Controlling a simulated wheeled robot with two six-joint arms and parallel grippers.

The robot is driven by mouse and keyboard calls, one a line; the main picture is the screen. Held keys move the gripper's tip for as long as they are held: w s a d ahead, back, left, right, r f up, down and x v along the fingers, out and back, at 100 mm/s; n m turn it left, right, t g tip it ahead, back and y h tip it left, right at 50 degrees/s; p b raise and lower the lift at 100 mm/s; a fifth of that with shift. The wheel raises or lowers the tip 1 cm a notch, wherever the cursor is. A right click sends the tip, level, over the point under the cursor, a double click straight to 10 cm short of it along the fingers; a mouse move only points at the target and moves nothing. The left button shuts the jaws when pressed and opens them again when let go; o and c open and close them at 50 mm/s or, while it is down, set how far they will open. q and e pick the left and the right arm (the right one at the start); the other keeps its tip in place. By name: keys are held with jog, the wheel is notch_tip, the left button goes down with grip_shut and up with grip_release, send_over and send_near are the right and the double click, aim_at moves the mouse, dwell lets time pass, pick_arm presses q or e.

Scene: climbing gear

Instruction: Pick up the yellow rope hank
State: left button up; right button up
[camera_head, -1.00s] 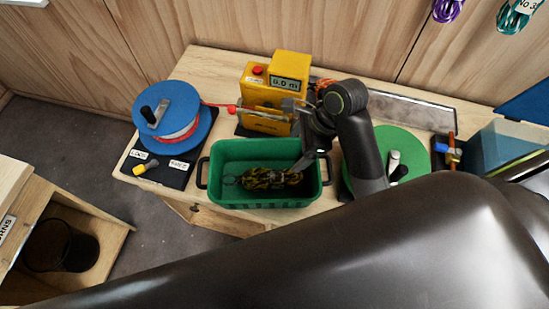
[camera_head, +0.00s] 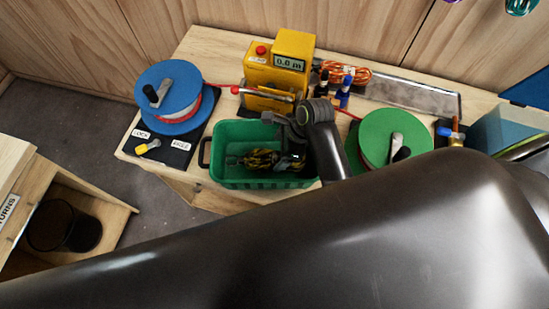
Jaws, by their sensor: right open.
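The yellow rope hank (camera_head: 262,158), yellow with dark bands, lies in the green crate (camera_head: 235,183) on the wooden bench. My right gripper (camera_head: 283,128) is above the crate's right half, near the far rim, and is open. Its wrist and arm hide the right part of the crate and perhaps some of the hank. I cannot tell how far above the hank the fingers are. My left gripper is not in view.
A yellow meter (camera_head: 280,67) reading 0.0 m stands behind the crate. A blue reel (camera_head: 168,95) is at left, a green reel (camera_head: 385,135) at right. An orange cord hank (camera_head: 346,72) and blue-topped bottles (camera_head: 344,92) are behind my wrist.

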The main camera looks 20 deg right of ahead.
aim_at(275, 156)
jog(key=p+x, duration=0.1)
jog(key=x, duration=0.2)
jog(key=shift+s+f, duration=0.15)
jog(key=shift+s, duration=0.1)
jog(key=shift+w+a+f, duration=0.1)
jog(key=shift+a+f, duration=0.1)
jog(key=shift+f, duration=0.45)
jog(key=c, duration=1.2)
jog(key=shift+r, duration=0.15)
